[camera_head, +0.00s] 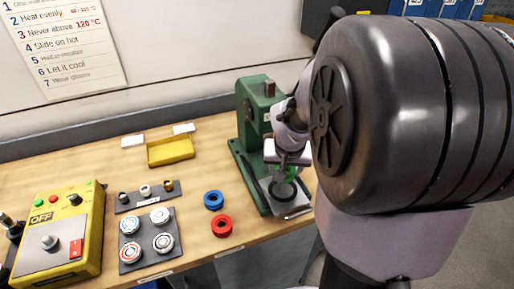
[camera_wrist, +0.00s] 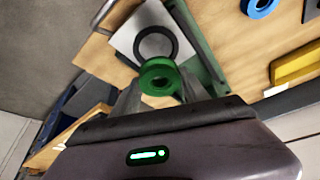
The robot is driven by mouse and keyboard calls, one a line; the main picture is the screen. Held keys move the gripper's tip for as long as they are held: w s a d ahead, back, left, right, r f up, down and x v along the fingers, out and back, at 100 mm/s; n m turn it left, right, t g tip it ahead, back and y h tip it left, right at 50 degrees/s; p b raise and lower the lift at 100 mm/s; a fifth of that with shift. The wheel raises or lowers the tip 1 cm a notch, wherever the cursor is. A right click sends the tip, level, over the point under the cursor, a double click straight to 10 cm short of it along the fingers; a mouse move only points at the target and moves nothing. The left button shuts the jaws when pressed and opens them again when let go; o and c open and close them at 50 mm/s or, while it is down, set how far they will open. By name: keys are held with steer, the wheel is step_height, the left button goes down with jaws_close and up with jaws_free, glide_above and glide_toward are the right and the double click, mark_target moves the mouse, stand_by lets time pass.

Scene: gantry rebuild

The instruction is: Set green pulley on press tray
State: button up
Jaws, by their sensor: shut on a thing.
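The green pulley (camera_wrist: 160,77) is held between the fingers of my gripper (camera_wrist: 158,95) in the wrist view. My gripper is shut on it. The press tray (camera_wrist: 128,42), a pale plate with a dark ring (camera_wrist: 156,43) on it, lies just beyond the pulley in that view. In the head view my gripper (camera_head: 286,172) is over the tray (camera_head: 290,208) at the foot of the green press (camera_head: 258,108). The pulley seems to be above the tray, apart from the ring; the exact height cannot be told. My arm hides part of the press.
A blue pulley (camera_head: 213,200) and a red pulley (camera_head: 221,225) lie on the bench left of the press. A yellow tray (camera_head: 170,151) is behind them. A dark plate with several round parts (camera_head: 122,252) and a yellow control box (camera_head: 62,235) stand further left.

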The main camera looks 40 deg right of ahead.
mark_target(283, 189)
steer(key=shift+f+b, duration=2.7)
steer(key=shift+f, duration=0.55)
steer(key=shift+s, duration=0.1)
steer(key=o, duration=1.6)
steer(key=shift+a+f, duration=0.1)
steer(key=shift+s, duration=0.1)
steer(key=p+v, duration=0.7)
steer(key=v, duration=1)
steer(key=shift+r, duration=0.3)
steer(key=s+a+n+t+y, duration=0.1)
steer(key=s+a+n+y, duration=0.1)
steer(key=a, duration=0.9)
steer(key=s+a+n+t+y+b, duration=0.1)
steer(key=s+a, duration=0.3)
steer(key=a, duration=0.7)
steer(key=shift+s+a+r+n+y, duration=0.35)
steer(key=shift+s+n+y, duration=0.05)
steer(key=shift+y, duration=0.5)
